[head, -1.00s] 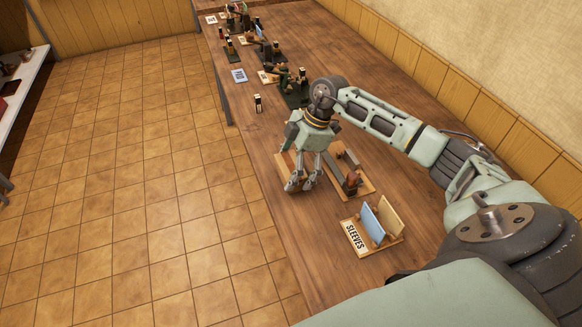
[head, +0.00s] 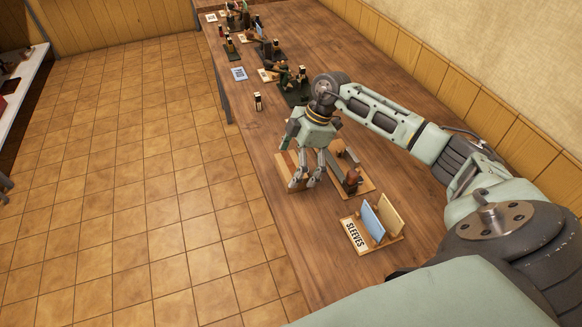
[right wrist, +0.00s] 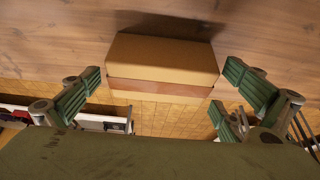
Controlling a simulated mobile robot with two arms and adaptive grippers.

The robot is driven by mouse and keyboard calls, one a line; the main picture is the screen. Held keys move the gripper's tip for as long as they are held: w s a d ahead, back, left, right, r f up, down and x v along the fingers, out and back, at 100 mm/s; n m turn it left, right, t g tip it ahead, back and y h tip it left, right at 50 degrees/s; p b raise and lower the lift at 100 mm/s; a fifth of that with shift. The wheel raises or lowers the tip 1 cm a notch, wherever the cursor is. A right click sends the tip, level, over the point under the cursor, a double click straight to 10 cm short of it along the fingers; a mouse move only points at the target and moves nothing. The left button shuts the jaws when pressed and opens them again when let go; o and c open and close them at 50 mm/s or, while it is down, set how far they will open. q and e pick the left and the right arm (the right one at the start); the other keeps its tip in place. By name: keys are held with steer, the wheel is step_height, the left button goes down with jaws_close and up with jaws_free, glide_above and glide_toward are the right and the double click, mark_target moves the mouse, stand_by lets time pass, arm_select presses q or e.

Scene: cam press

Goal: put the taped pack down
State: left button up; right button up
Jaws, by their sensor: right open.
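The taped pack, a tan cardboard box with a brown band, rests on the wooden table near its edge in the right wrist view (right wrist: 163,62). In the head view a brown part of it (head: 289,168) shows beside my right gripper (head: 307,183), which hides the rest. In the right wrist view the fingers of my right gripper (right wrist: 165,88) are spread wide, one pair on each side of the pack, with gaps between. The gripper is open and holds nothing. My left gripper is not in view.
A wooden fixture with a dark bar (head: 350,170) stands just right of my gripper. A rack labelled SLEEVES (head: 355,236) holds a blue and a tan panel nearer me. A small dark bottle (head: 258,102) and several devices stand farther along the table (head: 400,75).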

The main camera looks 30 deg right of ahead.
steer(key=b+v, duration=0.1)
steer(key=v, duration=1)
steer(key=shift+b, duration=0.3)
steer(key=shift+d, duration=0.1)
steer(key=shift+s+d, duration=0.1)
